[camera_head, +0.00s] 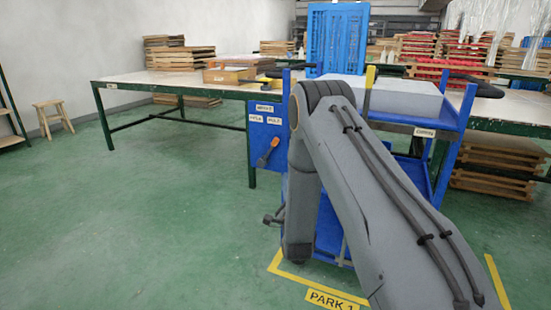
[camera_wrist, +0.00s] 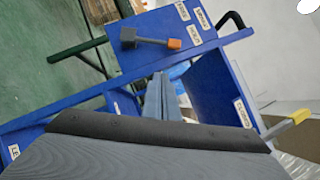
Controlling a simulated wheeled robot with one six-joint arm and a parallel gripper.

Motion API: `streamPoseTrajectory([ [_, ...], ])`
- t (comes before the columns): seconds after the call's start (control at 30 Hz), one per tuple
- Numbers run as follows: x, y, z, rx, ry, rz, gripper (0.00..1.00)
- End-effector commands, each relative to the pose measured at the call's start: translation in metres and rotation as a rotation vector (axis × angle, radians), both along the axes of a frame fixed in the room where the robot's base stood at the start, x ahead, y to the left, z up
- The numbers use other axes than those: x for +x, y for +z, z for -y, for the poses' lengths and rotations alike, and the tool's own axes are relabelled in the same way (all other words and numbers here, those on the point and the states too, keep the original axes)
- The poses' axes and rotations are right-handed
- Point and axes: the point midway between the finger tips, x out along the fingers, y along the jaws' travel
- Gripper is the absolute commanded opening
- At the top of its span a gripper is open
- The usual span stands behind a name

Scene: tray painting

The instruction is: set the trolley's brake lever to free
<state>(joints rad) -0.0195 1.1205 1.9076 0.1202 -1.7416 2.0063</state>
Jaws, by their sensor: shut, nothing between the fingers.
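The blue trolley (camera_head: 300,210) stands in the head view. On its left panel (camera_head: 262,135) is a dark brake lever with an orange grip (camera_head: 273,143). The lever leans up and right, towards the right one of two small labels (camera_head: 274,120); I cannot read them surely. In the wrist view the lever (camera_wrist: 150,41) lies nearly level, its orange end towards the labels (camera_wrist: 194,33). My gripper (camera_wrist: 160,76) is shut and empty, apart from the lever, which shows above it there. My arm hides the gripper in the head view.
A yellow-topped upright handle (camera_head: 370,77) stands at the trolley's top; it also shows in the wrist view (camera_wrist: 300,117). A long table (camera_head: 140,79) with stacked wood is behind. Yellow floor lines (camera_head: 290,274) edge the parking spot.

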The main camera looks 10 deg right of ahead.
Motion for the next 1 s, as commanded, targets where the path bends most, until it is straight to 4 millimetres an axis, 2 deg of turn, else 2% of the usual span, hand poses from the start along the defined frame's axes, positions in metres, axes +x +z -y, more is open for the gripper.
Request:
streamPoseTrajectory([
  [0.17,0.005,0.002,0.001,-0.001,-0.001,0.001,0.00],
  [0.27,0.016,0.005,0.002,-0.001,-0.001,0.002,0.00],
  [0.73,0.100,0.029,0.011,-0.001,0.000,0.002,0.00],
  [0.8,0.106,0.035,0.001,-0.002,0.001,0.001,0.00],
  [1.0,0.119,0.045,-0.010,-0.002,0.000,-0.001,0.00],
])
